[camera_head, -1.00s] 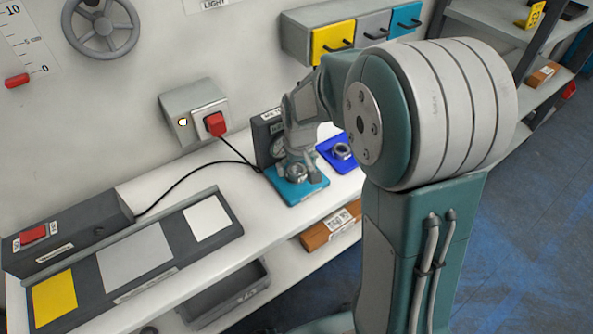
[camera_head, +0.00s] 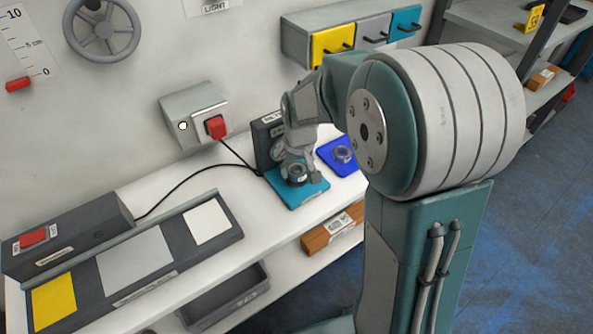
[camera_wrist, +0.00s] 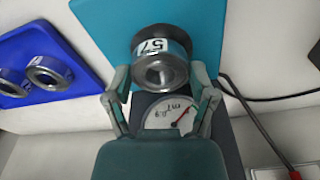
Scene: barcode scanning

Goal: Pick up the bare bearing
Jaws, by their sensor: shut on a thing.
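A metal bearing (camera_wrist: 160,72) with a white label reading 57 and a dark ring at its far end is between the two fingers of my gripper (camera_wrist: 160,88) in the wrist view. The fingers are shut on its sides. In the head view my gripper (camera_head: 300,174) is at the teal plate (camera_head: 306,196), with the bearing (camera_head: 296,174) partly hidden by the fingers. I cannot tell whether it touches the plate. Two other ring-shaped bearings (camera_wrist: 48,73) lie on a blue plate (camera_wrist: 45,97) at the left of the wrist view.
A dial scale (camera_wrist: 170,112) stands directly beside the teal plate. The blue plate (camera_head: 333,158) is just right of it in the head view. A cable, a red-button box (camera_head: 214,126) and drawers (camera_head: 333,42) are behind.

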